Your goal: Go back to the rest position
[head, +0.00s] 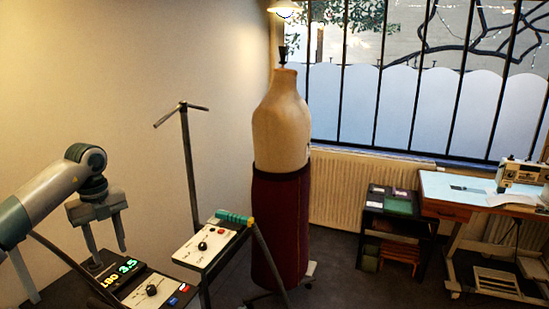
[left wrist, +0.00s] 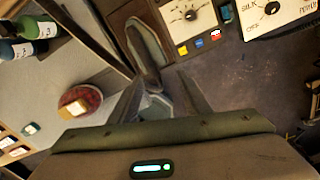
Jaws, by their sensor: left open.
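My left arm comes in from the left in the head view. Its left gripper (head: 110,256) points down with its two fingers apart, in front of a dark control box (head: 152,289) with a green lit display. My right gripper is in neither view.
A dress form (head: 280,120) in a dark red skirt stands mid-view. A white dial panel (head: 205,247) is left of it. A sewing table (head: 465,190) is at the right. The left wrist view shows a red pincushion (left wrist: 80,103) and bottles (left wrist: 35,28) on a grey surface.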

